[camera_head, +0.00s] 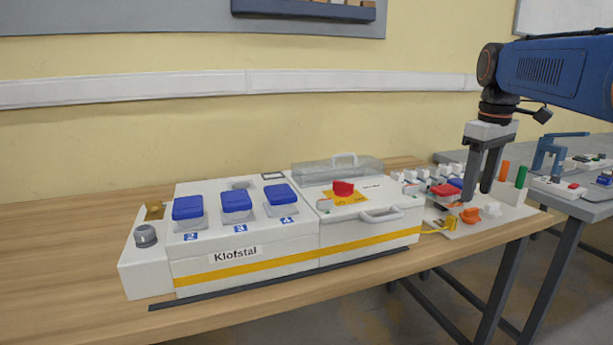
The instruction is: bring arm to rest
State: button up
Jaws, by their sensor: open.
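My gripper (480,188) hangs from the blue arm at the right, fingers pointing down. It is open, with nothing seen between its fingers. It appears over or in front of the board with small parts (465,228) at the table's right end; the exact height above it is hard to tell. The white Klofstal socket box (290,250) stands on the table to the left of my gripper. It has several blue-lidded sockets (236,203), a red rotary switch (343,188) on a yellow plate and a grey knob (146,235).
The wooden table (60,270) has bare room at the left. Orange parts (470,215) and a green post (521,177) stand near my gripper. A second grey table (590,208) with a blue clamp-like frame (548,152) is at the far right. A wall rail (150,86) runs behind.

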jog(key=s+a+f+m+t, duration=0.2)
jog(key=s+a+f, duration=0.2)
jog(key=s+f, duration=0.7)
jog(key=s+a+f+m+t, duration=0.2)
jog(key=s+a+f, duration=0.3)
jog(key=s+f, duration=0.7)
jog(key=shift+s+a+m, duration=0.25)
jog(key=shift+s+m, duration=0.35)
jog(key=shift+m, duration=0.2)
